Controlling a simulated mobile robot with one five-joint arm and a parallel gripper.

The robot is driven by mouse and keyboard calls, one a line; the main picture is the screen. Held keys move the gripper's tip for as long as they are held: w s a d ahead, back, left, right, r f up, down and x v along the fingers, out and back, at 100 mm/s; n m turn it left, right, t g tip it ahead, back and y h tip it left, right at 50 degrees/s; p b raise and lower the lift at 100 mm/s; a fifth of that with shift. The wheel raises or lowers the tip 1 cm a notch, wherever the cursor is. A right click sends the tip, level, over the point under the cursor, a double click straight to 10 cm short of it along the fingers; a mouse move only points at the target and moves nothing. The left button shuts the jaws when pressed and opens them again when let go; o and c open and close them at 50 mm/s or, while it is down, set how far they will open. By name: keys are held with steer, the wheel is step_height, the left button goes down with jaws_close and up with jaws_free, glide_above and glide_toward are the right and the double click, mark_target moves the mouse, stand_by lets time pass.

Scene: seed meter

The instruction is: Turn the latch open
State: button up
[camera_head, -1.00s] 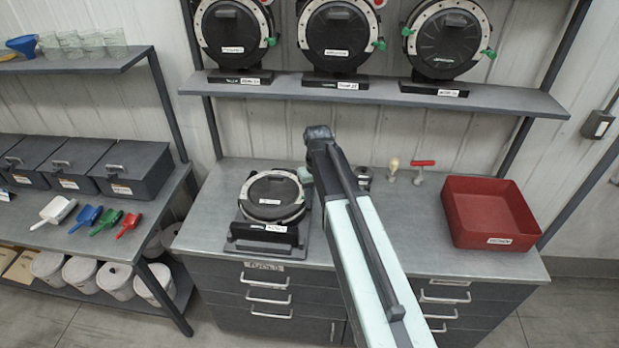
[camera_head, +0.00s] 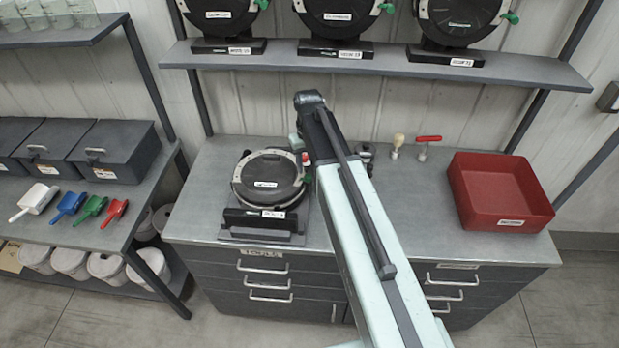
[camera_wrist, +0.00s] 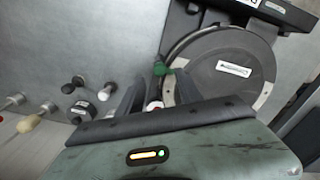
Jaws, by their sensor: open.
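The seed meter (camera_head: 262,178), a black disc with a pale rim, lies on a dark stand on the grey bench. In the wrist view the meter (camera_wrist: 212,75) fills the right side, and a green latch (camera_wrist: 162,69) sticks out from its rim. My gripper (camera_wrist: 158,84) is open, with its two dark fingers on either side of the latch area. I cannot tell whether a finger touches the latch. A small red and white part (camera_wrist: 153,104) shows between the fingers, nearer the palm. In the head view my arm hides the fingertips.
A red bin (camera_head: 500,222) stands at the bench's right. A red-handled tool (camera_head: 425,143) and a cream-knobbed one (camera_head: 397,143) stand near the back. More meters sit on the shelf (camera_head: 380,66) above.

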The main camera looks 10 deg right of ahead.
mark_target(308, 176)
step_height(308, 176, down, 5)
steer(key=b, duration=0.3)
steer(key=shift+r, duration=0.25)
jaws_close()
